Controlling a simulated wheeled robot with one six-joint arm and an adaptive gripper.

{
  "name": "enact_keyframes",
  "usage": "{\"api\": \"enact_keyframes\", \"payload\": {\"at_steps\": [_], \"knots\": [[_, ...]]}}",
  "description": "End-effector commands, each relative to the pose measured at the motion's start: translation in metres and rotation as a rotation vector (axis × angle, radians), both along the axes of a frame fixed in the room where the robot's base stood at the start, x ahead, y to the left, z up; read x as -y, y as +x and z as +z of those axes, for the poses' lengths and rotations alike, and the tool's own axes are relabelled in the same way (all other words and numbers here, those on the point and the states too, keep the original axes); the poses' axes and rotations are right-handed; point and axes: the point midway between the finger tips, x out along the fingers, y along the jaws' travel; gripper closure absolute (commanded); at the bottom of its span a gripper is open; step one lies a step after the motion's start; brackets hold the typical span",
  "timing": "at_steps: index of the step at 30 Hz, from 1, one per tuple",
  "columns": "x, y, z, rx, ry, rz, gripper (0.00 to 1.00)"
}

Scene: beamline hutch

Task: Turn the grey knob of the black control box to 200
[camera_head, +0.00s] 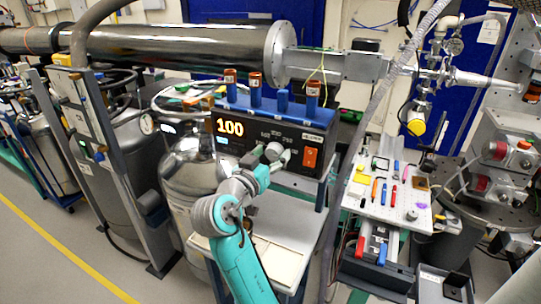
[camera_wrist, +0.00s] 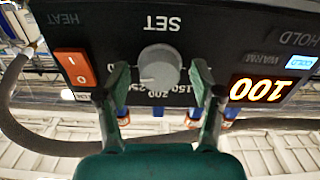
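The black control box (camera_head: 235,143) stands on a bench, its orange display (camera_head: 230,127) reading 100. In the wrist view, the box (camera_wrist: 105,35) appears upside down. I cannot make out a clear pointer on the knob. My gripper (camera_wrist: 159,76) is open, one finger on each side of the knob, with a visible gap to it on both sides.
An orange-red switch (camera_head: 310,157) sits on the box right of the knob; it also shows in the wrist view (camera_wrist: 75,67). Several blue, orange-capped bottles (camera_head: 283,103) stand on the box. A tool board (camera_head: 385,205) is at right, a steel dewar (camera_head: 187,175) at left.

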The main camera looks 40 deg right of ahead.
Motion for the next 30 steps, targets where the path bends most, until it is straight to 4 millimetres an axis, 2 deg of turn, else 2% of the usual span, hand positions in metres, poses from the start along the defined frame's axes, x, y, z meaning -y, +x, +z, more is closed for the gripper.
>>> {"api": "enact_keyframes", "payload": {"at_steps": [1, 6, 7, 20, 30], "knots": [[-0.0001, 0.0, 0.0, 0.0, 0.0, 0.0, 0.48], [-0.0002, 0.0, 0.0, 0.0, 0.0, 0.0, 0.9], [-0.0002, -0.0001, -0.0001, 0.0, 0.0, 0.0, 0.93], [-0.0004, 0.0002, -0.0001, -0.083, -0.03, 0.0, 0.93], [-0.0005, 0.0006, -0.0004, -0.343, -0.125, 0.0, 0.93]]}}
